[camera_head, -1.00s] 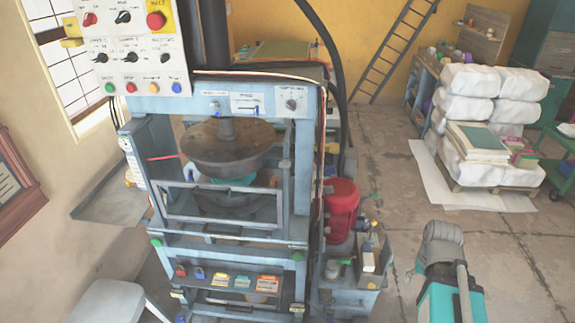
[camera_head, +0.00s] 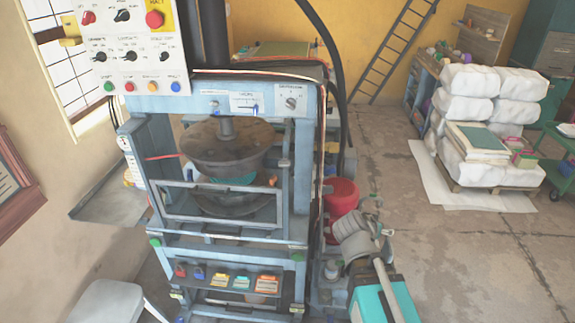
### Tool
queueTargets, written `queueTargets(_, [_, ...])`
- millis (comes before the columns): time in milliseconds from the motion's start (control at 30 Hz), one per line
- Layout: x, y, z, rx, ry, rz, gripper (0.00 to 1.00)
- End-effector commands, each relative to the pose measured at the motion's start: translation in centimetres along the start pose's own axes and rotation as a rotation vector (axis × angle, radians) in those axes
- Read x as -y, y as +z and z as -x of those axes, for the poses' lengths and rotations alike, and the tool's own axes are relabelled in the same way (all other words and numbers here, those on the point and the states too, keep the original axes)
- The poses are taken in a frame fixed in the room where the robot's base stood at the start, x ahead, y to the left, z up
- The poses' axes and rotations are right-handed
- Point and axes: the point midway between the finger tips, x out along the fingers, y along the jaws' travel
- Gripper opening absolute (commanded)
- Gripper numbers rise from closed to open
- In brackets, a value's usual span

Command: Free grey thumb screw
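The blue-grey plate press (camera_head: 302,175) stands left of centre, with a round dark upper plate (camera_head: 226,150) and a lower plate (camera_head: 235,204). I cannot make out for certain which small part is the grey thumb screw. My arm comes in from the lower right, with a teal link and a grey joint at its upper end, just right of the press. The joint overlaps the press's right-side fittings in the picture; I cannot tell whether it touches them. I cannot make out any gripper fingers.
A control panel (camera_head: 128,45) hangs at upper left. A red tank (camera_head: 340,194) stands right of the press, near my arm. A low shelf (camera_head: 226,289) on the press front holds coloured items. A grey stool (camera_head: 107,302) is at lower left. Open floor (camera_head: 490,260) lies to the right.

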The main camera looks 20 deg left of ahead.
Motion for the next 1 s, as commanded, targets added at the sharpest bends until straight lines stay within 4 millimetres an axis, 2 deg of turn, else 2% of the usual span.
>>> queueTargets(33, [1.5, -0.7, 0.9, -0.061, -0.017, -0.005, 0.89])
queueTargets(167, [5.0, -2.5, 3.6, -0.221, -0.074, -0.03, 0.89])
queueTargets(300, [9.0, -4.0, 7.1, -0.382, -0.168, -0.052, 0.89])
queueTargets(433, [12.8, -4.8, 11.0, -0.515, -0.28, -0.065, 0.89])
queueTargets(600, [17.3, -5.0, 16.0, -0.646, -0.435, -0.07, 0.89])
queueTargets(800, [20.4, -4.5, 19.9, -0.722, -0.56, -0.066, 0.89])
queueTargets(1000, [21.2, -4.3, 21.1, -0.742, -0.598, -0.064, 0.89])
